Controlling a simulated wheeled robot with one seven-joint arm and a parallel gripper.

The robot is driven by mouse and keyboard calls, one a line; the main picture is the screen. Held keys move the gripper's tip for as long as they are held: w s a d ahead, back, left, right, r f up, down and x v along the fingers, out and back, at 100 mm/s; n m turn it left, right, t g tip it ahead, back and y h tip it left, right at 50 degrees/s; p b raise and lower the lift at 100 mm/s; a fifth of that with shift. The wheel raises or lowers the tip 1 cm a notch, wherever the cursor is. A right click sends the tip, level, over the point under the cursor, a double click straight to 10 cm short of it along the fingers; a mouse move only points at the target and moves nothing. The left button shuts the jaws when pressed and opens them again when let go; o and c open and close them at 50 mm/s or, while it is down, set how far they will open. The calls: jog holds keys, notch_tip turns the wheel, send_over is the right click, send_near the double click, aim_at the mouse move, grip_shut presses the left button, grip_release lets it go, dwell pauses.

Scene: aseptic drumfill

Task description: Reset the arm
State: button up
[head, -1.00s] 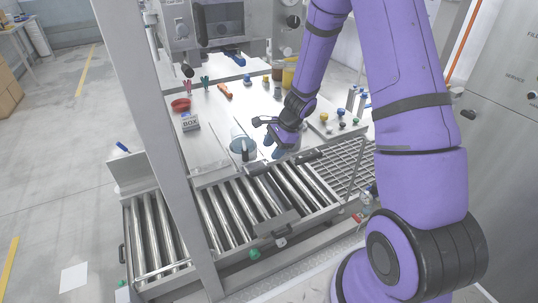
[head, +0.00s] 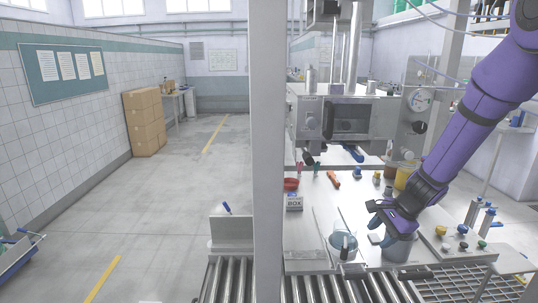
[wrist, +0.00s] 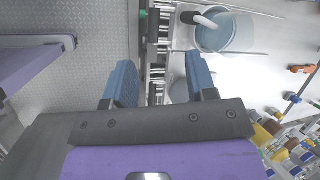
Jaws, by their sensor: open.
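My purple arm reaches in from the right in the head view. My gripper (head: 388,232) hangs over the steel worktop (head: 318,230), beside a clear bluish beaker (head: 343,246) on its left and close above a grey container (head: 398,250). In the wrist view the two blue fingers of my gripper (wrist: 160,85) stand wide apart with nothing between them. The beaker (wrist: 228,32), with a light rod-like tool in it, shows beyond the right finger.
Roller conveyor (head: 325,290) runs along the worktop's front. A BOX carton (head: 294,203), red bowl (head: 291,184), orange tool (head: 333,179) and yellow container (head: 403,178) stand on the worktop. A steel post (head: 268,150) rises left of it. Open floor (head: 150,215) lies further left.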

jog(key=s+a+r+n+t+h, duration=0.1)
jog(key=s+a+r+n, duration=0.1)
jog(key=s+r+n, duration=0.5)
jog(key=s+a+r+n, duration=0.1)
jog(key=s+r, duration=0.4)
jog(key=r, duration=0.7)
jog(key=s+d+r+n+t+h, duration=0.1)
jog(key=s+r+n, duration=0.2)
jog(key=s, duration=0.5)
jog(key=s+r+n+h, duration=0.2)
jog(key=s+r+n, duration=0.1)
jog(key=s, duration=0.5)
jog(key=shift+s+d+r+t+h, duration=0.15)
jog(key=shift+d+r+t+h, duration=0.15)
jog(key=shift+d+r+t, duration=0.15)
